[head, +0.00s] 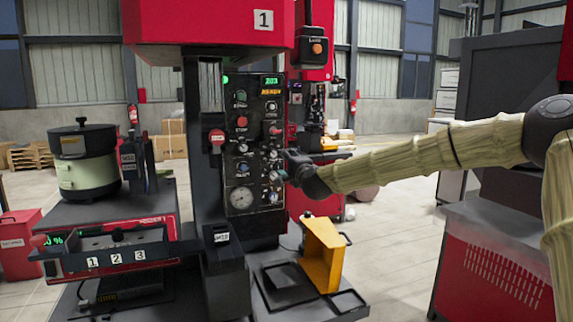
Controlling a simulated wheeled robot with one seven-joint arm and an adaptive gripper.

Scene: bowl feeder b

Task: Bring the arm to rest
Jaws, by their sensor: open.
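My arm, in a beige sleeve, reaches from the right edge toward the machine's control panel (257,140) in the head view. My gripper (293,165) is at its far end, just right of the panel's lower knobs. It is small and dark, partly hidden by my wrist, and open. I see nothing held in it. I cannot tell whether it touches the panel.
A red machine marked 1 (264,20) stands in the middle. A bowl feeder (85,165) and a fixture numbered 1, 2, 3 (117,256) are at left. A yellow chute (322,255) stands below my arm. A red-grey cabinet (497,265) is at right. Floor shows between.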

